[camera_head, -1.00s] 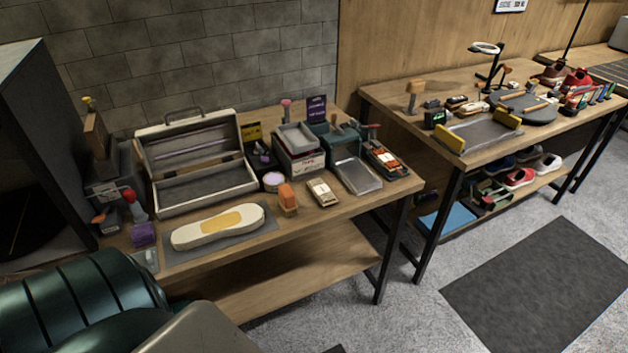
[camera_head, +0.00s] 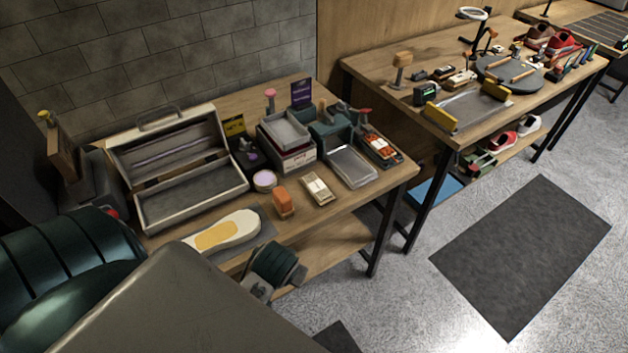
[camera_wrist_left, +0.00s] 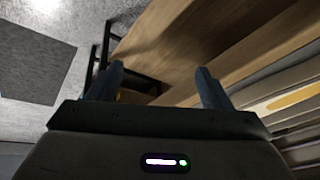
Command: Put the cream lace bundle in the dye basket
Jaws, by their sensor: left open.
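A small cream bundle with a darker band (camera_head: 317,189), which looks like the lace bundle, lies near the front edge of the near table, right of an orange block. I cannot tell for sure which container is the dye basket. Candidates are a grey open bin (camera_head: 286,130) on a box and a shallow metallic tray (camera_head: 352,166) to the bundle's right. In the left wrist view my left gripper (camera_wrist_left: 160,88) is open, its two dark fingers apart with nothing between them, near the table's edge. In the head view its fingers are not clear. My right gripper is out of view.
The near table (camera_head: 227,107) also holds an open grey toolbox (camera_head: 188,194), a shoe sole (camera_head: 235,226) on a mat, an orange block (camera_head: 283,203), a round tin (camera_head: 265,180) and a tray of red items (camera_head: 380,147).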

